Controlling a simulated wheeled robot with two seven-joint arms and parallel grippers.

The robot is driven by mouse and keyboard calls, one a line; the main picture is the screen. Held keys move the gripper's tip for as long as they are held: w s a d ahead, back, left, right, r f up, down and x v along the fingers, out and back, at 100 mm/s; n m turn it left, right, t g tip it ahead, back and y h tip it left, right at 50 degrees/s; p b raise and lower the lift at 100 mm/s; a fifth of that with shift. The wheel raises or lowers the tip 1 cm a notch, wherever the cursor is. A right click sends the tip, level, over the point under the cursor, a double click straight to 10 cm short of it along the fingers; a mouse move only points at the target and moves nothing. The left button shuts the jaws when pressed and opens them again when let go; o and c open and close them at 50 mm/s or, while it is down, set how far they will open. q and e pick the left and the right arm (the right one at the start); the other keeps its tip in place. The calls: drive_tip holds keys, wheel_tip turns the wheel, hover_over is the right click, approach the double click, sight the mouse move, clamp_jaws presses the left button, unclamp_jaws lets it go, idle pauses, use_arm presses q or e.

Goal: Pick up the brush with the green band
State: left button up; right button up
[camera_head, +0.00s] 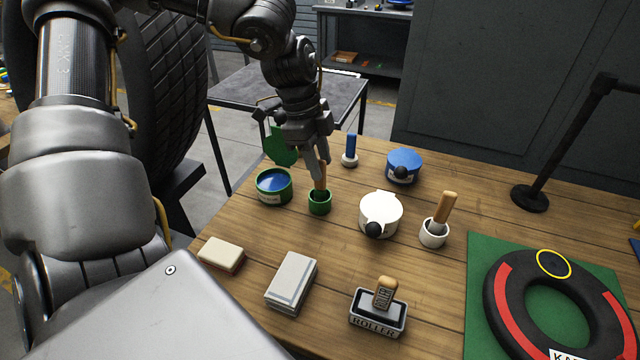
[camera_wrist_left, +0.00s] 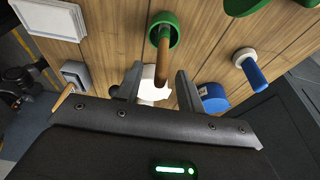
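A brush with a wooden handle (camera_head: 320,177) stands in a small green cup (camera_head: 319,204) on the wooden table. In the left wrist view the brush handle (camera_wrist_left: 163,62) points up out of the green cup (camera_wrist_left: 163,24). No band on the brush can be made out. My left gripper (camera_head: 316,160) is just above the cup. In the left wrist view its fingers (camera_wrist_left: 158,88) are apart, one on each side of the handle's top, with gaps visible. My right gripper is not in view.
An open green tin (camera_head: 273,187) stands left of the cup, a white lidded pot (camera_head: 380,214) to its right. Behind are a blue-handled tool (camera_head: 350,149) and a blue pot (camera_head: 403,165). Another wooden-handled tool (camera_head: 443,210) sits in a white cup. Blocks and a roller tray (camera_head: 378,322) lie in front.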

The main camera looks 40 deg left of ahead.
use_arm(q)
drive_tip(key=shift+x, duration=1.3)
clamp_jaws()
drive_tip(key=shift+r, duration=0.15)
wheel_tip(320, 180, up, 10)
drive_tip(key=shift+f+b, duration=0.1)
drive_tip(key=shift+b, duration=0.25)
